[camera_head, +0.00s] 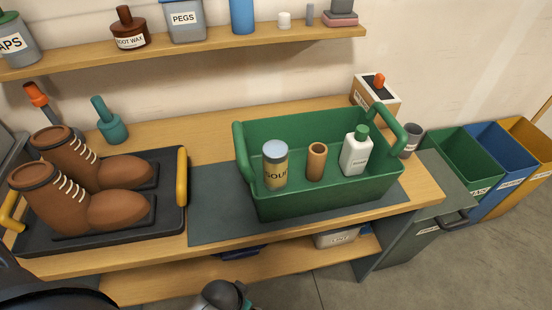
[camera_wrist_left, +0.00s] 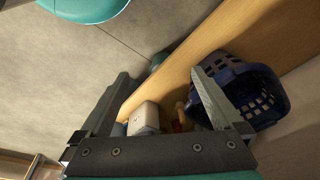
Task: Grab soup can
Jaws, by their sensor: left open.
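The soup can (camera_head: 275,168) stands upright at the left inside a green tote (camera_head: 330,196) on the workbench. It has a yellowish body, a dark "SOUP" label and a pale blue-grey lid. My left gripper (camera_wrist_left: 162,82) is open and empty in the left wrist view. Its two fingers are spread above the floor and the edge of a wooden shelf, with no soup can in that view. A dark part of my own arm shows at the bottom of the head view, below the bench front and away from the can. My right gripper is not seen.
A brown cup (camera_head: 316,161) and a white bottle (camera_head: 355,151) share the tote. Its handles rise at both ends. A black tray (camera_head: 172,215) with boots (camera_head: 112,209) stands left. A shelf (camera_head: 205,47) runs above. A blue basket (camera_wrist_left: 250,92) shows in the wrist view.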

